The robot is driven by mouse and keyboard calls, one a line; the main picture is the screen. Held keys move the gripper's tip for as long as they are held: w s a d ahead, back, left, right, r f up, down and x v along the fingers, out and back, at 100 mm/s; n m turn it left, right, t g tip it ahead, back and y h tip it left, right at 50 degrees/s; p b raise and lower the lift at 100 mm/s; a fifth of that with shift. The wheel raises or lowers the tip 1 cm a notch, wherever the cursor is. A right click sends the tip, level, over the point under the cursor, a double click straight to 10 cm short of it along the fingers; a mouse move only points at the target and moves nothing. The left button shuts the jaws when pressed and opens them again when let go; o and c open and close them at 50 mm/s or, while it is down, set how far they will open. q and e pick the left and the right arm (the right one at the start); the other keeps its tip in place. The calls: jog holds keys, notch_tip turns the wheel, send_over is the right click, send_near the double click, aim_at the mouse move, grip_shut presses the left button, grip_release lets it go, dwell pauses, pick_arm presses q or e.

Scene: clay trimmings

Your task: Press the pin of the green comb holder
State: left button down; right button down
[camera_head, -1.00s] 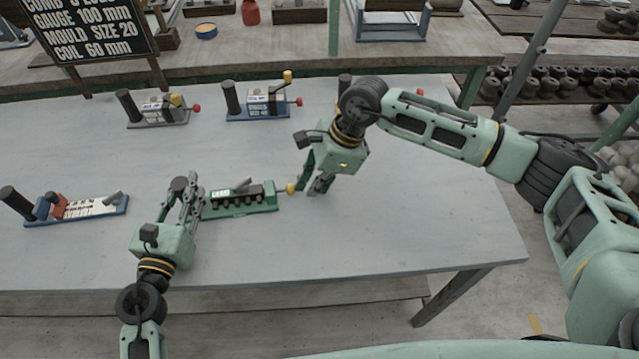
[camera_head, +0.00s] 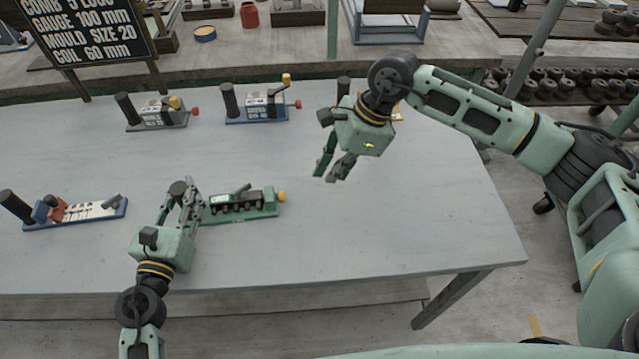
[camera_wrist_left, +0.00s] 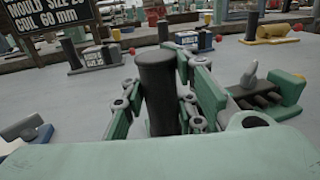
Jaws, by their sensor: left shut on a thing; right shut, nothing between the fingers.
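The green comb holder (camera_head: 240,207) lies on the grey table, with a dark comb in its block and a grey lever on top. Its yellow pin (camera_head: 282,197) sticks out of the right end. My left gripper (camera_head: 184,192) is shut on the holder's black handle, at its left end; the left wrist view shows the dark handle (camera_wrist_left: 158,95) between the fingers. My right gripper (camera_head: 334,170) is shut and empty, held above the table to the right of the pin and apart from it. In the left wrist view the holder (camera_wrist_left: 275,95) shows at the right.
Blue-and-red holder (camera_head: 75,210) lies at the left. A grey holder (camera_head: 157,112) and a blue holder (camera_head: 257,104) stand at the back; another behind my right arm is mostly hidden. A black sign (camera_head: 90,28) stands at the back left. The table's front right is clear.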

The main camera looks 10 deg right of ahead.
jog(key=shift+v, duration=2.2)
pick_arm(q)
jog(key=c, duration=1.3)
grip_release()
jog(key=shift+a, duration=0.1)
